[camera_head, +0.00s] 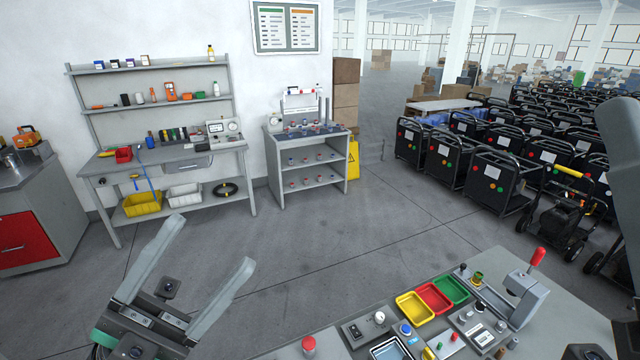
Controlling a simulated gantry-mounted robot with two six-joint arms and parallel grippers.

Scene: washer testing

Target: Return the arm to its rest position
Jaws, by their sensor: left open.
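My left gripper (212,242) is at the lower left, its two long grey fingers spread wide apart with nothing between them. It is held up in front of the floor, left of the grey worktable (565,325), and its fingers touch nothing that I can see. Its arm is mostly cut off by the bottom edge. A smooth grey link at the right edge looks like part of my right arm; no right gripper fingers show.
A shelved workbench (200,153) stands behind. Open floor lies between.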

